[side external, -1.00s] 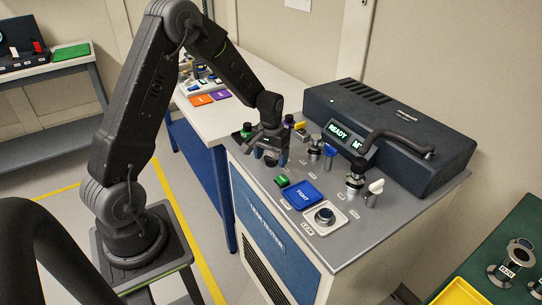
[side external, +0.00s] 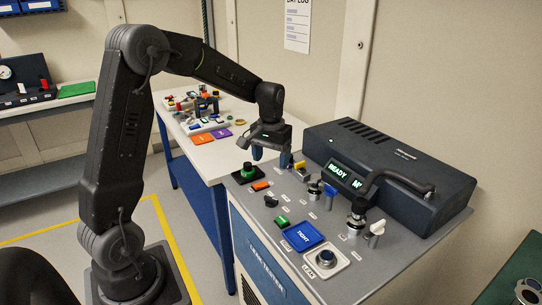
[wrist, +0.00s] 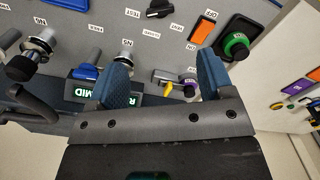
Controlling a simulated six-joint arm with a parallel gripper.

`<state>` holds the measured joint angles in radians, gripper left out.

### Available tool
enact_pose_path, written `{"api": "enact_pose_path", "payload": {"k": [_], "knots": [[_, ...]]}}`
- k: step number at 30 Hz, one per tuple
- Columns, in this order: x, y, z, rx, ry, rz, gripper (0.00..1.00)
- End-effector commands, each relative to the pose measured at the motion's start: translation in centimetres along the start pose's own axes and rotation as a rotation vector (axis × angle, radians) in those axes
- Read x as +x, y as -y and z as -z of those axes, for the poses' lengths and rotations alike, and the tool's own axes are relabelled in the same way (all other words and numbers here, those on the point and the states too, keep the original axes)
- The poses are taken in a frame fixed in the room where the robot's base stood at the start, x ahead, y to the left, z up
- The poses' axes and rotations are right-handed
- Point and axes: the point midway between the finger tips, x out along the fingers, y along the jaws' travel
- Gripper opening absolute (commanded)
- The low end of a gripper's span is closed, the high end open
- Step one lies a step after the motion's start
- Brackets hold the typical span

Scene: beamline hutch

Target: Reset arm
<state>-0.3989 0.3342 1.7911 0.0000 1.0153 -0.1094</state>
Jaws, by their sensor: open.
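My gripper (side external: 270,156) hangs above the back left part of the grey control panel (side external: 275,250). It points down, and its two blue fingers are apart with nothing between them. In the wrist view my gripper (wrist: 163,75) also shows open and empty over the panel. My arm is bent at the elbow and reaches across to the panel. The fingers look clear of the panel controls, though the exact height is hard to tell.
Near the gripper are a green-topped knob (side external: 247,172), an orange switch (side external: 260,185) and a yellow lever (side external: 299,165). A dark unit with a curved handle (side external: 398,178) stands behind. A white bench (side external: 188,115) holds small parts.

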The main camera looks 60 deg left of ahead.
Motion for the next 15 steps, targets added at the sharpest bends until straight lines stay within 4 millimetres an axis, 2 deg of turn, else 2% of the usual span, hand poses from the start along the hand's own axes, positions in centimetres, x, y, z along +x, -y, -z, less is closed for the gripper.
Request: {"api": "enact_pose_path", "payload": {"k": [11,15], "knots": [[-0.5,0.0,0.0,0.000,0.000,0.000,0.74],[-1.5,-0.6,-0.8,0.019,-0.020,-0.002,0.74]]}}
